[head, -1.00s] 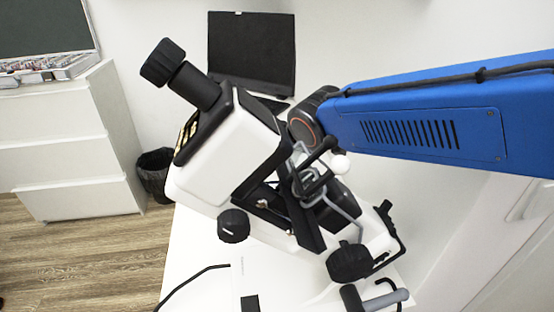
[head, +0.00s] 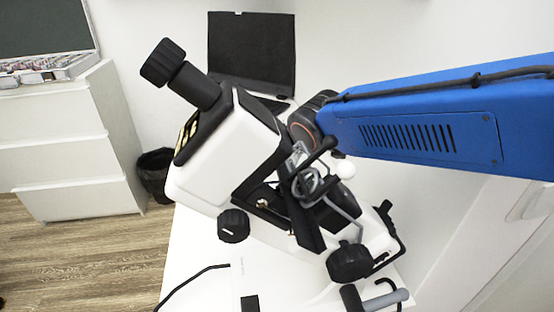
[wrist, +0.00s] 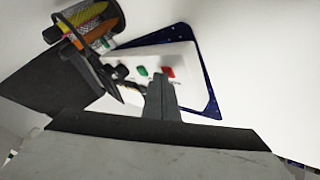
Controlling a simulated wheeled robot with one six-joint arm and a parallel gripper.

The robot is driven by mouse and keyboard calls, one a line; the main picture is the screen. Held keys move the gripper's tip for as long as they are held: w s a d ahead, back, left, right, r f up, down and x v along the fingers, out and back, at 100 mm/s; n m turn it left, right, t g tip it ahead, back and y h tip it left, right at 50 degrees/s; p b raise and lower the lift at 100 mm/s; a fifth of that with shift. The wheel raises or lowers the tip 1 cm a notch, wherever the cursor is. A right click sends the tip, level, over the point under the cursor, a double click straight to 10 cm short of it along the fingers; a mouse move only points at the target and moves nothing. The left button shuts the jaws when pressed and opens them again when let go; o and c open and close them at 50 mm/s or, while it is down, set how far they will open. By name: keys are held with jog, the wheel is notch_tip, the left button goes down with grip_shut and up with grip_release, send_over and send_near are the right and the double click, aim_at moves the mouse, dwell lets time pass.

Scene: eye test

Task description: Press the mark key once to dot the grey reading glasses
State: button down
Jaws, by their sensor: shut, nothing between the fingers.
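A white box (wrist: 185,57) with a green key (wrist: 142,71) and a red key (wrist: 168,72) shows in the wrist view, lying on a dark blue speckled mat (wrist: 208,98). Its labels are too small to read, so I cannot tell which is the mark key. My gripper (wrist: 160,76) is shut and empty. Its tips overlap the box between the two keys, nearest the red one; contact cannot be told. In the head view a white instrument (head: 232,145) with a black eyepiece hides the gripper. Grey looped parts (head: 308,181) show there; I cannot tell whether they are the glasses.
A dark holder (wrist: 62,32) with yellow and orange items stands beside the box in the wrist view. Behind the instrument is a black upright panel (head: 252,50). Black knobs (head: 234,225) stick out of the instrument. White drawers (head: 70,150) and a bin (head: 155,172) stand at left.

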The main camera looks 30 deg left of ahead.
jog(key=shift+r, duration=0.95)
jog(key=shift+r, duration=0.1)
jog(key=shift+r, duration=2.4)
